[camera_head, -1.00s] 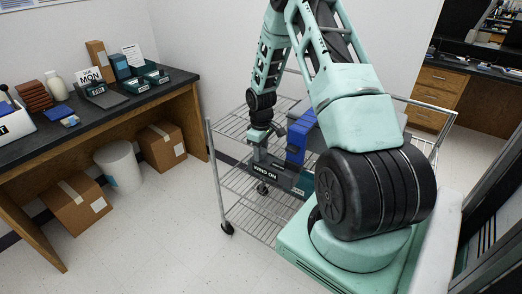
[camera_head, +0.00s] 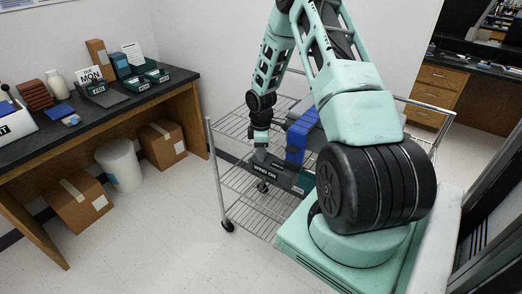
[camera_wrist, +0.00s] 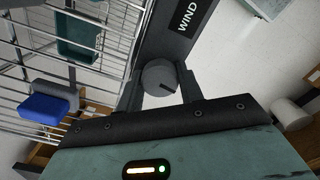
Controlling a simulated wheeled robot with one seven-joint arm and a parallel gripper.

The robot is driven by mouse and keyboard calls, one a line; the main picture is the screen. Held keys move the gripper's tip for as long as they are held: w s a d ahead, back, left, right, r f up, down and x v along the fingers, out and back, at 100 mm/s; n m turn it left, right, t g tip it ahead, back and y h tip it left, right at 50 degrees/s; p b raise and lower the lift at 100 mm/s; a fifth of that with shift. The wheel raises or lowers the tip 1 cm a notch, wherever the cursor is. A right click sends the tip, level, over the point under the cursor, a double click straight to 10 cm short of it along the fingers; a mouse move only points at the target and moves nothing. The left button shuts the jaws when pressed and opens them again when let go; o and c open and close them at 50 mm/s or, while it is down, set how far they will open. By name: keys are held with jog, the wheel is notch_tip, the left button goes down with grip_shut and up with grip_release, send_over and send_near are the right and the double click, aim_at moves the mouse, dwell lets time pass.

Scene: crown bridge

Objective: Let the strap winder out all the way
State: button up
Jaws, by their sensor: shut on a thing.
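The strap winder shows in the head view as a dark bar (camera_head: 280,178) with a "WIND ON" label, along the near side of the wire cart. In the wrist view its dark plate (camera_wrist: 165,38) runs up from the middle, with the "WIND" label at upper right. A round grey knob (camera_wrist: 158,77) with a dark mark line sits on it. My gripper (camera_wrist: 162,88) is shut on this knob, one finger on each side. In the head view my gripper (camera_head: 260,155) is at the bar's left end, and its fingers are too small to make out. No strap can be made out.
The wire cart (camera_head: 236,180) surrounds the winder with rails and shelves. A dark-topped bench (camera_head: 95,118) is at left, with cartons and a white bin below. The floor between is clear.

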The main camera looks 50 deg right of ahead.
dwell(0.3)
jog(key=o, duration=1)
jog(key=shift+c, duration=0.2)
jog(key=shift+r, duration=0.1)
notch_tip(320, 180, up, 17)
jog(key=b, duration=0.1)
jog(key=shift+b, duration=0.4)
jog(key=shift+r, duration=0.1)
